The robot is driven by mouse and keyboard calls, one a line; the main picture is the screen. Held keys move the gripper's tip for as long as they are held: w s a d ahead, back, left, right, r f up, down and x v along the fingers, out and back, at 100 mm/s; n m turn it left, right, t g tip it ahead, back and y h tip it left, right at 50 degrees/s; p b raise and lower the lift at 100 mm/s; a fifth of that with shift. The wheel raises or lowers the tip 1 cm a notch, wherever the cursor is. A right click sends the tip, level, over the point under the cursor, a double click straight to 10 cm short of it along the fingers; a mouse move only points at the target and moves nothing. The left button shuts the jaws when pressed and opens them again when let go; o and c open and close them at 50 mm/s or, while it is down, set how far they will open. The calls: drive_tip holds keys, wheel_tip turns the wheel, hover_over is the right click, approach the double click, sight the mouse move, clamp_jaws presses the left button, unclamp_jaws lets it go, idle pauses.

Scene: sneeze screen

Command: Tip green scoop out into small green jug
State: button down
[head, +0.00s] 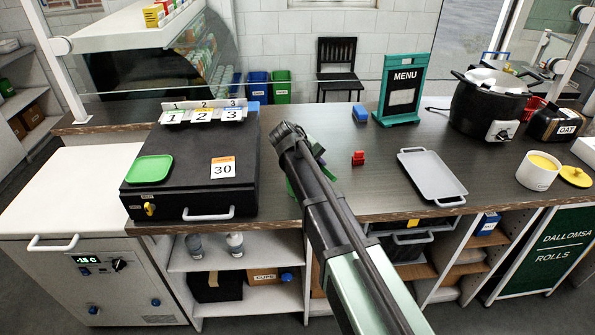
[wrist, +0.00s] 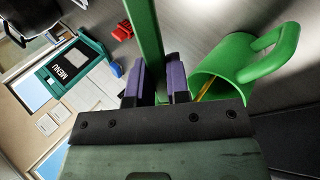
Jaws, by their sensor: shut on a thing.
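My gripper (wrist: 158,78) is shut on a green bar, which looks like the handle of the green scoop (wrist: 146,30). The bar runs up out of the top of the wrist view, so the scoop's bowl and its contents are not seen. The small green jug (wrist: 222,72) is just right of my fingers in the wrist view, with its loop handle pointing up and right. A thin yellow strip shows inside it. In the head view my arm covers most of my gripper (head: 318,158); only small green patches show beside it, and I cannot tell scoop from jug there.
A black box (head: 190,165) with a green tray (head: 150,169) and number cards stands left. A red block (head: 358,158), grey tray (head: 432,176), blue block (head: 360,115) and menu stand (head: 402,92) are right of my arm. A black pot (head: 485,105) and white tub (head: 538,172) stand farther right.

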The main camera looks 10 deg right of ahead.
drive_tip(key=shift+a+f+t+h+b, duration=0.1)
drive_tip(key=shift+f+t+h+b, duration=0.3)
drive_tip(key=shift+h+b, duration=0.55)
drive_tip(key=shift+r+b, duration=0.1)
drive_tip(key=shift+b, duration=0.3)
drive_tip(key=shift+r, duration=0.3)
drive_tip(key=shift+s+a+f+t+h+b, duration=0.1)
drive_tip(key=shift+f+t+h+b, duration=0.3)
drive_tip(key=shift+h+b, duration=0.35)
drive_tip(key=shift+a+r+t+h+b, duration=0.1)
drive_tip(key=shift+r+t+h+b, duration=0.2)
drive_tip(key=shift+h+b, duration=0.35)
